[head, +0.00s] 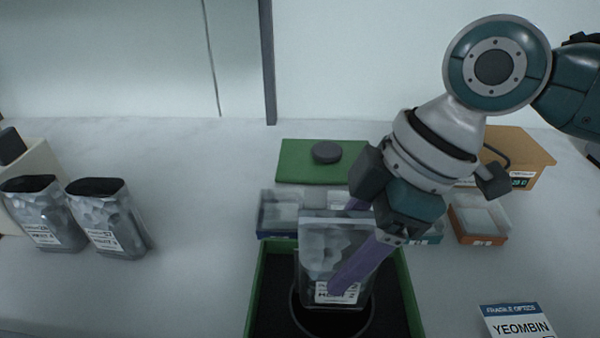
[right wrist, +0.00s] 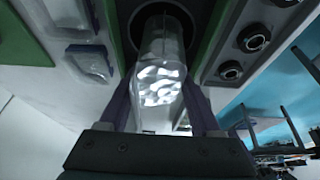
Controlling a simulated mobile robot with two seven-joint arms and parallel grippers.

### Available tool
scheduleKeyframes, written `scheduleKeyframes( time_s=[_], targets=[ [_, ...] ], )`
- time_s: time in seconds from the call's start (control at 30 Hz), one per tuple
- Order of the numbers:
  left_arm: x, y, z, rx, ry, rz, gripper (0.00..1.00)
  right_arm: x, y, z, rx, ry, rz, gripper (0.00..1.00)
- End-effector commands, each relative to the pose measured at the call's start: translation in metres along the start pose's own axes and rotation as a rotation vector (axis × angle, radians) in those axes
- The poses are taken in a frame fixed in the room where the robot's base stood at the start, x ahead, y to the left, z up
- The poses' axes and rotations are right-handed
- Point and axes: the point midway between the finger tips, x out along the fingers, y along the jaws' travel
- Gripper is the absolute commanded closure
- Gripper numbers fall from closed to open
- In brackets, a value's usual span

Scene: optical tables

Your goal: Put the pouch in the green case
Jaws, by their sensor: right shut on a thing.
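A clear-and-silver pouch (head: 322,250) with a white label is held upright between the purple fingers of my right gripper (head: 350,250). In the right wrist view the pouch (right wrist: 160,80) sits between both fingers. The green case (head: 415,322) stands open below, with a black insert that has a round hole. In the head view the pouch's lower end overlaps this hole; how far it reaches into it I cannot tell. The wrist view shows the hole (right wrist: 150,14) beyond the pouch's far end. My left gripper is not in view.
A green lid (head: 296,162) with a dark knob lies behind the case. Small clear-topped boxes (head: 279,213) stand between them. Two more pouches (head: 112,230) stand at the left. A cardboard box (head: 525,160) and a label card (head: 518,320) are at the right.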

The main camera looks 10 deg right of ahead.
Motion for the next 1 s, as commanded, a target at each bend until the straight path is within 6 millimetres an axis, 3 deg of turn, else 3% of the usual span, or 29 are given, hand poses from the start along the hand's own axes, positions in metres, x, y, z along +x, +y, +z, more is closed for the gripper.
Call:
scheduleKeyframes(
  time_s=[0.1,0.47,0.5,0.73,1.0],
  targets=[
    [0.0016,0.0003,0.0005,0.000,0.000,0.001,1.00,0.0093,-0.0003,0.0031,-0.002,0.002,0.000,1.00],
    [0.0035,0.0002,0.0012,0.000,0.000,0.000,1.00,0.0127,0.0002,0.0046,-0.001,0.002,0.001,1.00],
    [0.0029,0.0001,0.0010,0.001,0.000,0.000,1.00,0.0123,0.0000,0.0048,-0.001,0.001,0.001,0.32],
    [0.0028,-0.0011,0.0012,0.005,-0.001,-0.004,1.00,0.0120,-0.0001,0.0047,-0.001,0.001,0.000,0.06],
    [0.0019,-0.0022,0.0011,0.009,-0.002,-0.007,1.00,0.0103,0.0000,0.0040,-0.001,0.001,0.001,0.06]
  ],
)
